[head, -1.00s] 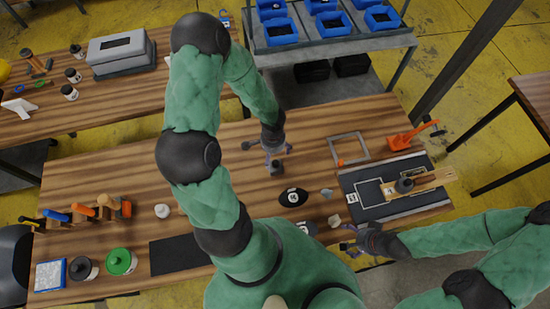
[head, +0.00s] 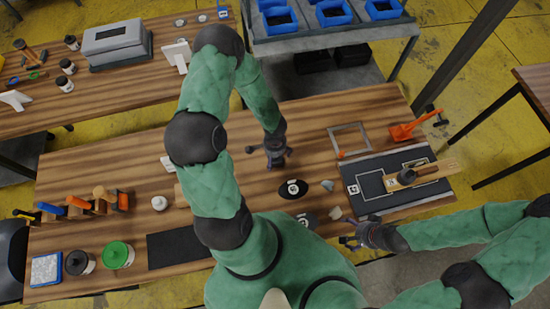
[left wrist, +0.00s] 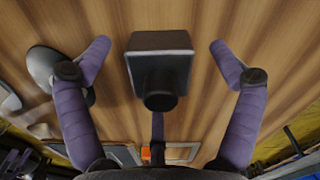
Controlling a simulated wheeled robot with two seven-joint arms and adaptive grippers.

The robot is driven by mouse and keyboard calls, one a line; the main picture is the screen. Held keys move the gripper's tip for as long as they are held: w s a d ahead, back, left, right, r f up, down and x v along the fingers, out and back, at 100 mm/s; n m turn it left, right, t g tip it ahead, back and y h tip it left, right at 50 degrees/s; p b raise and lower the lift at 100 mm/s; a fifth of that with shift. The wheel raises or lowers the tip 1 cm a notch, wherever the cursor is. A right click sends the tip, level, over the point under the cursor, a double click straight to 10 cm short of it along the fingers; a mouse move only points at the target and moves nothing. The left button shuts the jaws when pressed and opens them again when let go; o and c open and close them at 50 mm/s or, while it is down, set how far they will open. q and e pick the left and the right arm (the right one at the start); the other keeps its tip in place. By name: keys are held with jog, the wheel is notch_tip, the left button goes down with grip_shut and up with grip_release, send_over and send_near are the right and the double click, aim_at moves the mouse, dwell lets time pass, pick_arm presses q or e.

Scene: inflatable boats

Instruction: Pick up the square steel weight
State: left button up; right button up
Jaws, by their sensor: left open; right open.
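The square steel weight (left wrist: 160,60) is a dark block with a round knob. In the left wrist view it stands on the wooden table between the two purple fingers of my left gripper (left wrist: 160,48). There is a gap on each side and neither finger touches it. In the head view my left gripper (head: 276,152) points down at the middle of the table, open, and it hides most or all of the weight. My right gripper (head: 350,238) is open and empty near the table's front edge, below the dark mat.
A black oval patch (head: 293,189) lies just in front of my left gripper. A grey square frame (head: 350,139), an orange tool (head: 403,132) and a dark mat (head: 372,198) with a wooden paddle (head: 434,174) are to the right.

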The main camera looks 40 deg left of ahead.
pick_arm(q)
jog(key=c, duration=1.7)
jog(key=shift+w, duration=0.15)
jog(key=shift+c, duration=0.3)
